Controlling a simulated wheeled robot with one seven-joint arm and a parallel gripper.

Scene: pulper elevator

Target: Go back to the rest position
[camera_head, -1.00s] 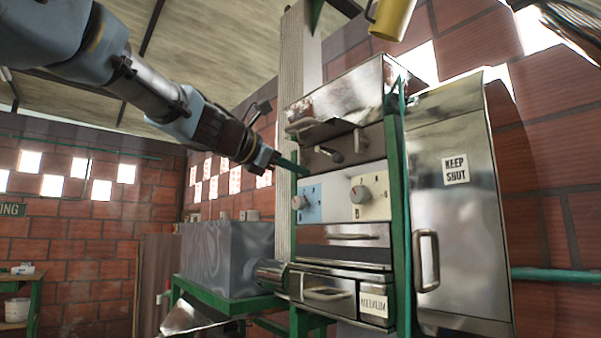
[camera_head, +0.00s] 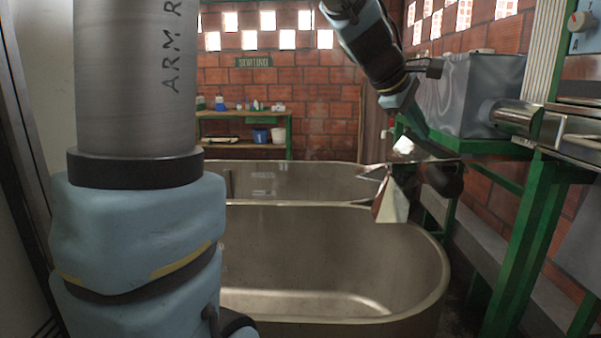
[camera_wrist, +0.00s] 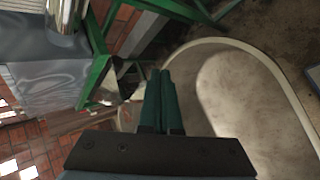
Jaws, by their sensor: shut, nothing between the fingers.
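My gripper (camera_wrist: 161,76) shows in the wrist view with its two dark green fingers together and nothing between them. In the head view my arm comes down from the top, and my gripper (camera_head: 416,120) points down in front of the green stand, above the right end of the metal tubs. A metal chute (camera_head: 394,203) hangs over the tub rim just below it. From this view I cannot tell how far apart the fingers and the chute are.
Large metal tubs (camera_head: 320,262) fill the middle. A grey machine box (camera_head: 462,95) sits on a green frame (camera_head: 528,240) at right. A green table (camera_head: 240,113) with small items stands by the brick wall. The air above the tubs is clear.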

